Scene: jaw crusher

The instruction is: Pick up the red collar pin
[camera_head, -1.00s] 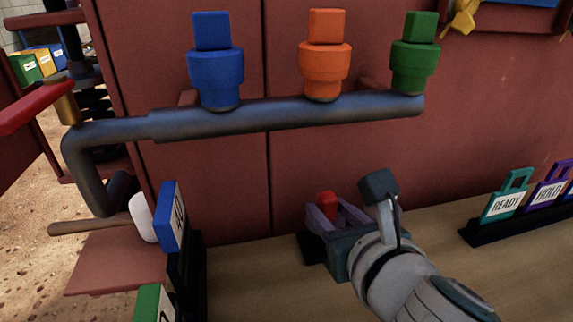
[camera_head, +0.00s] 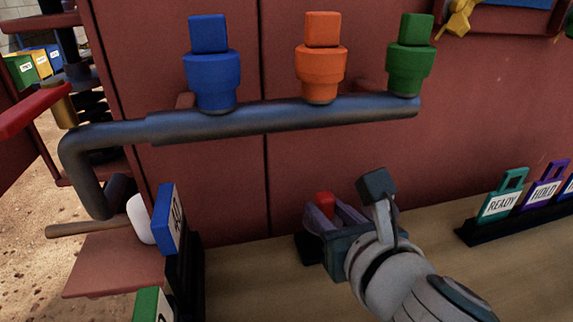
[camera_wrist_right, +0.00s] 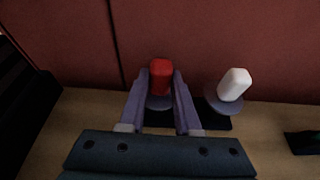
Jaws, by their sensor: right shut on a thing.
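The red collar pin (camera_head: 324,201) shows in the head view just beyond my right gripper (camera_head: 332,214), near the foot of the red machine wall. In the right wrist view the red pin (camera_wrist_right: 160,78) stands between the two purple fingers of my right gripper (camera_wrist_right: 160,90). The fingers are shut on it from both sides. A round grey collar shows at the pin's lower part, partly hidden by the fingers. The pin is over or at a dark base (camera_wrist_right: 213,121); I cannot tell whether it is clear of it. My left gripper is not in view.
A white pin (camera_wrist_right: 234,84) with a grey collar stands close to the right of the red one. A grey pipe (camera_head: 280,117) with blue, orange and green fittings runs above. Tags in a black rack (camera_head: 468,235) stand at right. The wooden bench (camera_head: 250,275) is clear in front.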

